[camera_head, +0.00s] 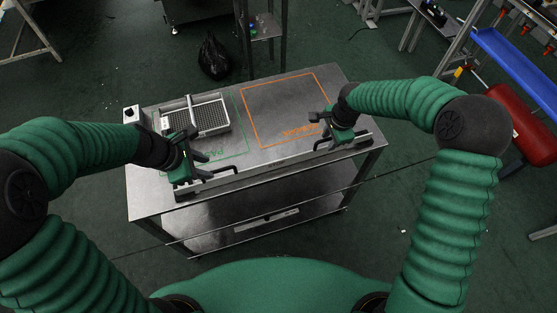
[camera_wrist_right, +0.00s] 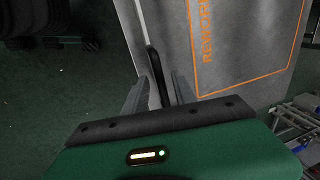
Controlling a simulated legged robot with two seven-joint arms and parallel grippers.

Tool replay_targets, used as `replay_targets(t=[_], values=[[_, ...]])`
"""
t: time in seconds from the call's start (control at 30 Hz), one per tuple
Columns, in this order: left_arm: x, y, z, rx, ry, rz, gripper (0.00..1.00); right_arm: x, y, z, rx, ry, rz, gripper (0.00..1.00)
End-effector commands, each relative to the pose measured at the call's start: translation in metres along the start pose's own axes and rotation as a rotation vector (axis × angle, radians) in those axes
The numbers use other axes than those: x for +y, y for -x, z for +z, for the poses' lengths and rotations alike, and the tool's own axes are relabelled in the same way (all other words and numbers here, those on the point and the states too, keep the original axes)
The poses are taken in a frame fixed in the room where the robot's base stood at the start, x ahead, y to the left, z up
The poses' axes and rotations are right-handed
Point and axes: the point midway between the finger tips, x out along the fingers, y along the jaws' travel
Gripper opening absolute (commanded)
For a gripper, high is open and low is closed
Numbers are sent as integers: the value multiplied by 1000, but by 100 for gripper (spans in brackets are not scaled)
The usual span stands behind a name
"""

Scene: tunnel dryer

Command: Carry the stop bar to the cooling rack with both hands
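The stop bar is hard to single out. A black handle (camera_head: 323,144) at the table's front edge, probably part of it, shows by my right gripper (camera_head: 343,136). In the right wrist view this handle (camera_wrist_right: 154,68) lies between the two grey fingers of the right gripper (camera_wrist_right: 160,76). The fingers look apart, with narrow gaps beside it. I cannot tell which thing is the cooling rack.
The metal table (camera_head: 270,157) bears an orange REWORK outline (camera_head: 247,115), a green outline and a perforated tray (camera_head: 213,116) at left. Behind are a black bag (camera_head: 213,57) and a small stand (camera_head: 264,30). A blue shelf (camera_head: 515,68) and a red tank (camera_head: 510,118) stand at right.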

Motion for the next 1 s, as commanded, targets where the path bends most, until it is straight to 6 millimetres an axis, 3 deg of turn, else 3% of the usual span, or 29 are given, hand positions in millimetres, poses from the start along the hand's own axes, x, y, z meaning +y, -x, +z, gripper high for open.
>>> replay_targets(t=[0.1,0.27,0.37,0.7,0.83,1.0], values=[[0,21,4,3,-5,3,33,0,-1,-2,-1,-1,0,32],[-1,32,3,3,-3,-1,33,-1,3,-2,0,-1,0,32],[-1,33,2,2,-2,-3,33,-1,17,-1,3,-1,-2,32],[-1,32,2,2,-2,-2,33,-1,100,0,4,0,-4,32],[0,32,3,2,-2,-2,33,0,116,0,2,0,-1,32],[0,32,3,3,-2,-2,33,0,120,0,0,0,0,32]])
